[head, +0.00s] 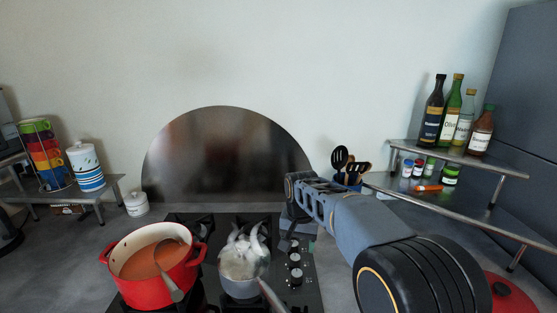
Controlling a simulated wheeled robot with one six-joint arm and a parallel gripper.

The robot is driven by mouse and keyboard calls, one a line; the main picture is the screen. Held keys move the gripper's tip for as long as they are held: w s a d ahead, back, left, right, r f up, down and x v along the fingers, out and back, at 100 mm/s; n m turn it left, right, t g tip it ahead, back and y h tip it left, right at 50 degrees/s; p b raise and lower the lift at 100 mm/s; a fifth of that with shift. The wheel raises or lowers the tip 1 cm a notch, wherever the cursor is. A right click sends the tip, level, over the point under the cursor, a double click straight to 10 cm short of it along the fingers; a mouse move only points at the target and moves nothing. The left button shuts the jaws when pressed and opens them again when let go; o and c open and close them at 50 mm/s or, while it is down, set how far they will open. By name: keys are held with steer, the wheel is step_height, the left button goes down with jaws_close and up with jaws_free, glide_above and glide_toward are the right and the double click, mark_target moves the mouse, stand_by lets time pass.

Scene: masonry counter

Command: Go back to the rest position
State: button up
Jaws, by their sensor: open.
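My arm (365,225) reaches in from the lower right and runs up and left over the cooktop. My gripper (290,222) is at its far end, low near the back right of the cooktop. It is open and appears empty; its fingers are small and partly hidden by the arm. A red pot (150,285) with orange-brown soup and a ladle stands on the left of the cooktop. A grey saucepan (243,288) with whitish pieces in it stands to its right, apart from my gripper.
Control knobs (294,258) line the cooktop's right side. Behind my arm stand a utensil holder (346,181) and a metal shelf (465,158) with bottles and jars. A red lid (510,295) lies lower right. Cups and a canister (86,165) stand on the left shelf.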

steer(key=s+d+n+t, duration=0.1)
steer(key=s+d, duration=0.2)
steer(key=s, duration=0.3)
steer(key=s+d+n+t, duration=0.1)
steer(key=s+d, duration=0.2)
steer(key=s, duration=0.4)
steer(key=s+d+f+t, duration=0.1)
steer(key=s+d, duration=0.3)
steer(key=s, duration=0.2)
steer(key=shift+s+n+t, duration=0.3)
steer(key=shift+s+n, duration=0.1)
stand_by(0.6)
